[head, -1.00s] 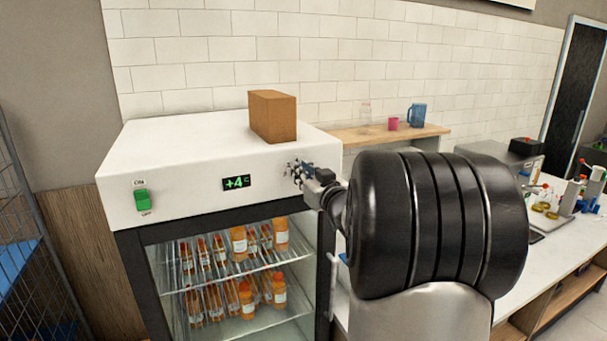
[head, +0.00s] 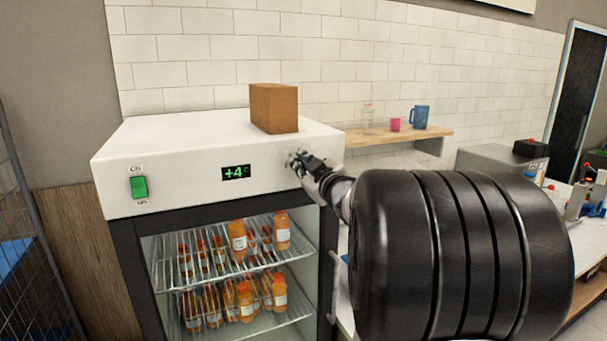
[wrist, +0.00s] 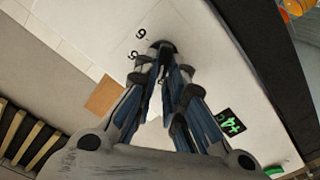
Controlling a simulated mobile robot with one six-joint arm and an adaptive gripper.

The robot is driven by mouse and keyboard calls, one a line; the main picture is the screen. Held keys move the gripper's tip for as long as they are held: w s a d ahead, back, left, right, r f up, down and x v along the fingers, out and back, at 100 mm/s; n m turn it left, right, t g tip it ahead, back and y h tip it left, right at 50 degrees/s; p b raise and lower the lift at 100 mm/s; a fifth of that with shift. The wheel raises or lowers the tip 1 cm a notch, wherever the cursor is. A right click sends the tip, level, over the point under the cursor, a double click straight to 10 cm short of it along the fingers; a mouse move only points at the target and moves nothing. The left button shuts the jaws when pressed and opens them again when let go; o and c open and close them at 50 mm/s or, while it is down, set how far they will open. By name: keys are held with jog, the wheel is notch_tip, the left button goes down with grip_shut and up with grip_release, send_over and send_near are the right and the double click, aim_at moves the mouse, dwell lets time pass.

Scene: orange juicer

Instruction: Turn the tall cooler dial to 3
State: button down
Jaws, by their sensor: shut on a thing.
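The tall cooler (head: 200,205) stands at the left in the head view, with a white top panel and a glass door. Its green display (head: 236,172) reads +4, and it also shows in the wrist view (wrist: 229,122). My gripper (head: 296,158) is at the right end of that panel, shut on the dark dial. In the wrist view the dial (wrist: 163,46) sits between the fingertips (wrist: 160,58). Printed numbers beside the dial show at its upper left. The fingers cover most of the dial, so its pointer setting cannot be read.
A green power switch (head: 138,187) is at the panel's left. A brown box (head: 274,108) stands on the cooler top above the dial.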

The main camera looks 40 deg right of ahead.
jog(key=shift+a+f+n+b, duration=0.1)
jog(key=shift+f+n+b, duration=0.05)
jog(key=shift+n+b, duration=0.8)
jog(key=shift+n, duration=0.25)
jog(key=c, duration=1.7)
grip_release()
jog(key=shift+o, duration=0.2)
jog(key=v, duration=1.2)
